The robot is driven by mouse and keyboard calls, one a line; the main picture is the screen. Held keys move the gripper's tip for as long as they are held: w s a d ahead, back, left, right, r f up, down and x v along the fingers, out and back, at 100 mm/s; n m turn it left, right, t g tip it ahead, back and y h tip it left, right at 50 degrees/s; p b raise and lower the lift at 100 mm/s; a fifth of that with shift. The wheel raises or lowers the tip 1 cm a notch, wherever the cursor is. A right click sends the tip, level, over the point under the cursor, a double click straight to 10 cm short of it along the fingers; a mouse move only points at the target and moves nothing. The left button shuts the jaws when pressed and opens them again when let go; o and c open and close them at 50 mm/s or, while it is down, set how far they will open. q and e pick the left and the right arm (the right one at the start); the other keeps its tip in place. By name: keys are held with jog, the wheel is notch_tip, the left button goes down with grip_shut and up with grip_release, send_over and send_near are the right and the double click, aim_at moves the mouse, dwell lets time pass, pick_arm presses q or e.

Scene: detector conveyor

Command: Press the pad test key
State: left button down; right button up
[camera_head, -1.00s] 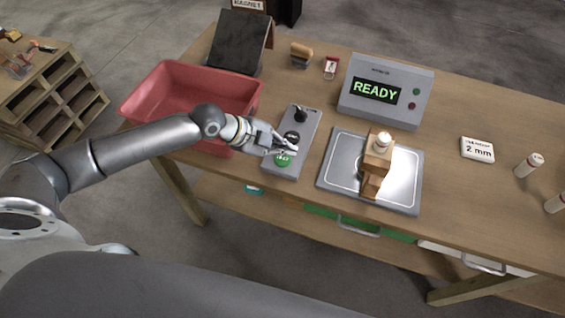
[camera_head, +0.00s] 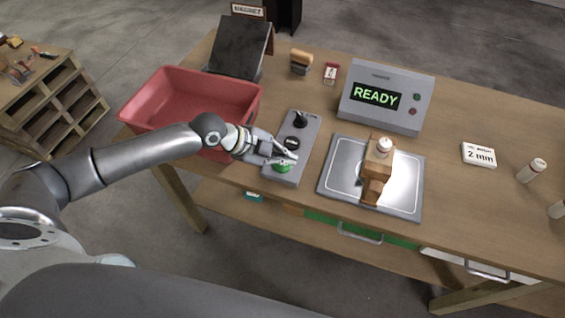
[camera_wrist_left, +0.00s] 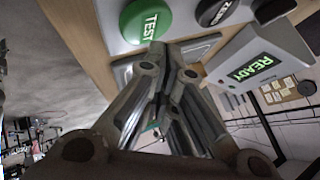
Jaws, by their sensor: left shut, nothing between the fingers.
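The green TEST key (camera_head: 281,168) sits at the near end of a grey control box (camera_head: 302,150) on the bench. It also shows large at the top of the left wrist view (camera_wrist_left: 146,19), with its label readable. My left gripper (camera_head: 292,158) is shut and empty, with its fingertips over the far side of the green key, hiding part of it. I cannot tell whether the tips touch it. A black ZERO key (camera_wrist_left: 219,10) lies beside the green one. The display unit (camera_head: 386,96) reads READY. My right gripper is not in view.
A grey pad (camera_head: 335,183) holds a wooden block piece (camera_head: 376,170) with a white-capped top. A red bin (camera_head: 245,99) stands behind my left forearm. A 2 mm card (camera_head: 478,154) and white bottles (camera_head: 532,170) lie to the right.

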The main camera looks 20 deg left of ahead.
aim_at(284, 167)
pick_arm(q)
jog(key=shift+f, duration=0.1)
dwell(0.5)
jog(key=shift+f+b, duration=0.35)
jog(key=shift+f+b, duration=0.35)
jog(key=shift+f, duration=0.1)
dwell(0.5)
dwell(0.4)
jog(key=shift+r+p, duration=0.65)
jog(key=shift+r, duration=0.25)
notch_tip(284, 167, up, 5)
jog(key=p, duration=0.4)
dwell(0.6)
